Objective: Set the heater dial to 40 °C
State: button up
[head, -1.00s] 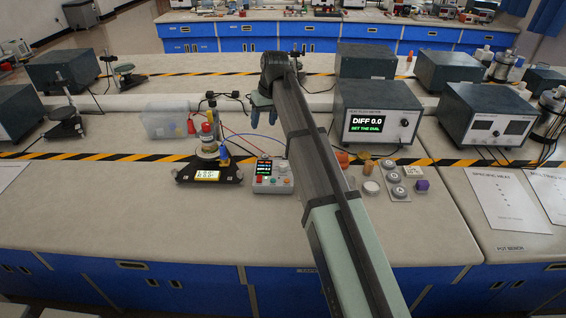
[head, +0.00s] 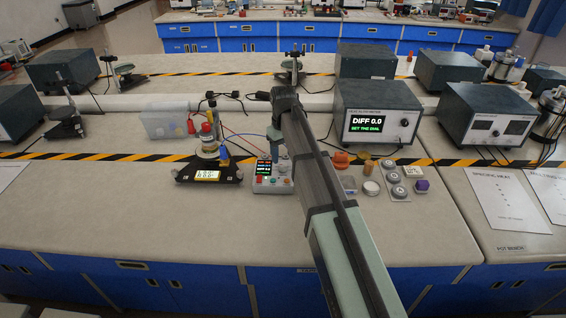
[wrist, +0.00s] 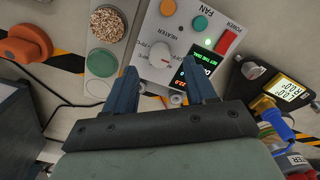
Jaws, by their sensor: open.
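The heater dial (wrist: 161,56) is a white knob beside the word HEATER on a light grey control box (wrist: 215,18), in the wrist view. A small lit screen (wrist: 192,72) is next to it, partly hidden by a finger. In the head view the control box (head: 273,187) stands on the bench, its dial hidden behind my gripper. My gripper (wrist: 163,77) is open, with one blue finger on either side of the dial in the picture. Its fingertips appear short of the dial, and I see no contact. The dial's exact setting is too small to read.
A black stand (head: 209,179) with a yellow-lit readout is left of the control box. A large meter box (head: 378,110) reading "DIFF 0.0, SET THE DIAL" stands behind right. An orange knob-shaped piece (wrist: 27,44) and small containers lie nearby. The bench front is clear.

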aim_at(283, 164)
jog(key=shift+f, duration=2.1)
grip_shut()
